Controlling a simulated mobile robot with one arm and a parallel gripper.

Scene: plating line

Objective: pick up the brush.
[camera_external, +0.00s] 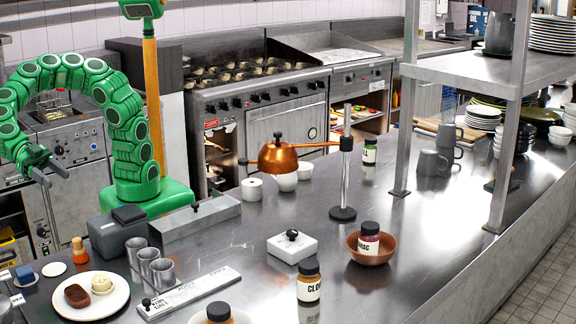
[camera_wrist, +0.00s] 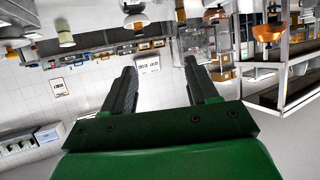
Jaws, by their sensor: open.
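A small upright orange-topped object with a red-brown lower part, which looks like the brush (camera_external: 80,251), stands on the steel counter (camera_external: 400,255) at the left in the external view. It is just behind the white plate (camera_external: 116,301). My gripper (camera_external: 55,177) is at the left, above and apart from it, at the end of my arched green arm. In the wrist view my gripper (camera_wrist: 160,67) has its two dark fingers spread with nothing between them. The brush does not show in the wrist view.
The plate carries a brown piece and a pale ball. Metal cups (camera_external: 162,273), a grey box (camera_external: 117,233) and a labelled board (camera_external: 190,292) stand to the brush's right. A white disc (camera_external: 54,269) lies left of it.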

